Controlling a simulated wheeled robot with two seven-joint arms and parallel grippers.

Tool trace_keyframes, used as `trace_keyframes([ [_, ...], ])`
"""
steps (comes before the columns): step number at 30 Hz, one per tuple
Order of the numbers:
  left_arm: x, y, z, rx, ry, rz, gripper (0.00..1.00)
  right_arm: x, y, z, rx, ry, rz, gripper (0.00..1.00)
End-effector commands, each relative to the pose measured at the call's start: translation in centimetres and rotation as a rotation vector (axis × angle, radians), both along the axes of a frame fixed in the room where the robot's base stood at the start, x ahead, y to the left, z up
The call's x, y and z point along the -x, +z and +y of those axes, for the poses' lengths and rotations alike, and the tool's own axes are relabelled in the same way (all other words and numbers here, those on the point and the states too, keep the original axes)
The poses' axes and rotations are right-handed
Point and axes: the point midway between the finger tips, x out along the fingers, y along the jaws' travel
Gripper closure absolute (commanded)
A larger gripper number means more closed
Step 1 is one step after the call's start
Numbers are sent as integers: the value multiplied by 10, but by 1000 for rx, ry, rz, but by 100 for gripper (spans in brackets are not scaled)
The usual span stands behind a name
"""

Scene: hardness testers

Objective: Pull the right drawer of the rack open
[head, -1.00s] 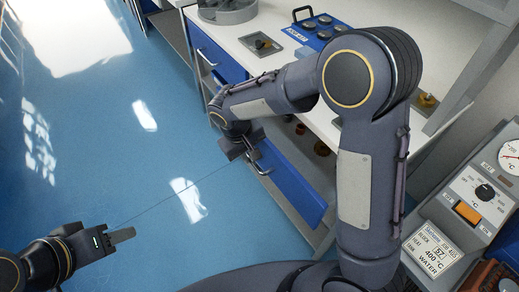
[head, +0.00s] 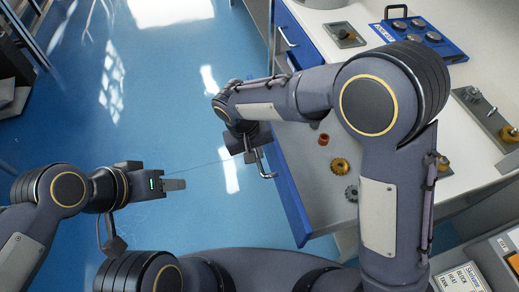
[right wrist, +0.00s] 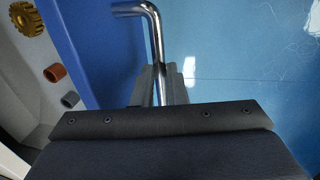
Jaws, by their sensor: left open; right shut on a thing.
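The right drawer (head: 290,196) of the rack has a blue front and stands pulled out, with its inside visible. A gold gear (head: 340,165), a dark gear and a red-brown ring (head: 323,139) lie inside it. My right gripper (head: 256,150) is at the drawer front, shut on the metal bar handle (head: 266,168). In the right wrist view the fingers close around the chrome handle (right wrist: 155,40), beside the blue front (right wrist: 95,45). My left gripper (head: 174,184) is open and empty over the floor at left, apart from the drawer.
The white worktop (head: 400,80) carries a blue tray (head: 417,36) with several round pieces and a small grey plate (head: 343,35). Another blue drawer front (head: 296,36) is further back. The blue floor (head: 190,110) left of the drawer is clear.

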Motion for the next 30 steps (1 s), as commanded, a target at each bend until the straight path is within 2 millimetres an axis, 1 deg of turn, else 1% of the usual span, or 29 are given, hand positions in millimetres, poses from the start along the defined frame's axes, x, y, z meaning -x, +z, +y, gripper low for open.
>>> trace_keyframes([
  [6,0,0,0,0,0,0,58,0,1,0,-1,0,-1,100],
  [7,0,0,0,0,0,0,58,0,1,0,-2,0,-2,85],
  [11,0,0,0,0,0,0,58,0,1,0,-1,0,-1,68],
  [12,0,0,0,0,0,0,58,0,1,0,-1,0,-1,66],
  [19,0,0,0,0,0,0,58,0,1,0,0,0,-1,66],
  [22,0,1,0,0,0,0,58,0,6,1,-1,0,-2,66],
  [25,0,4,0,0,0,0,58,1,19,4,-2,2,-3,66],
  [30,0,9,0,0,0,0,58,3,50,10,-3,1,-3,66],
])
